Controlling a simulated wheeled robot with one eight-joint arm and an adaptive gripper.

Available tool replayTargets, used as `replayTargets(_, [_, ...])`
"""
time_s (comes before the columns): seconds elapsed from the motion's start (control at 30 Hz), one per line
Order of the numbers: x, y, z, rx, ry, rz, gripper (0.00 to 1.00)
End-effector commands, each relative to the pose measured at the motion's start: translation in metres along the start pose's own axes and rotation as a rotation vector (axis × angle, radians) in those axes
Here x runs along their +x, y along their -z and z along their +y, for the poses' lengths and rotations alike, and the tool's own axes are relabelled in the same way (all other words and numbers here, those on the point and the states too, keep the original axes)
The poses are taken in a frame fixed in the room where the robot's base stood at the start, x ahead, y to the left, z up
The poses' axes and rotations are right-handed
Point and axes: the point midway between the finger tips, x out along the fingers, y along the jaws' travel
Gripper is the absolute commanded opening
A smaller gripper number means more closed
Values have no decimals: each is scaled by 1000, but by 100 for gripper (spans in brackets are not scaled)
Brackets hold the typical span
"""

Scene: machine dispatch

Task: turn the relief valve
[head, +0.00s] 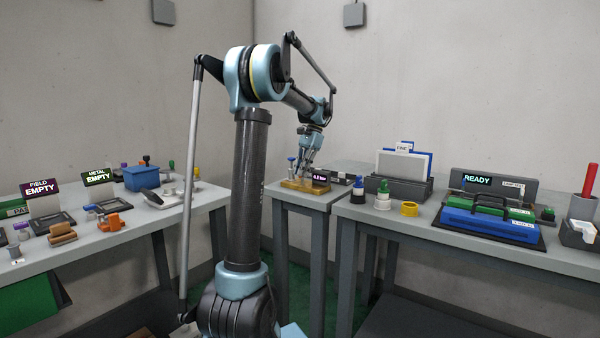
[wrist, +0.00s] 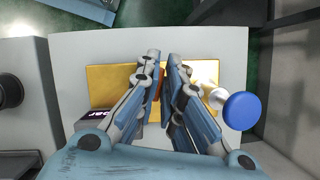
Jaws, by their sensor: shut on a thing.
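A brass block (wrist: 101,86) lies on a small pale table; it also shows in the head view (head: 291,184). My gripper (wrist: 160,75) points down over the middle of the block, and it shows in the head view (head: 307,169). Its fingers are shut on a narrow red-brown part (wrist: 157,88), which seems to be the relief valve's handle. The fingers hide most of it, so its angle cannot be told. A blue round knob (wrist: 242,110) on a metal stem stands right of the fingers, apart from them. A small dark display (head: 320,181) with lit text sits at the block's front.
The left bench holds a blue bin (head: 142,178) and small parts.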

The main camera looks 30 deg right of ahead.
Motion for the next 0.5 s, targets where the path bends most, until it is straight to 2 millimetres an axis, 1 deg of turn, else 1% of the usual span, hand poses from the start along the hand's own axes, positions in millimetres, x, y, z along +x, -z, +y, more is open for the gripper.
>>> replayTargets(0.23, [1, 1, -1, -151, -60, 2, 0])
replayTargets(0.5, [1, 1, -1, -237, -95, 3, 0])
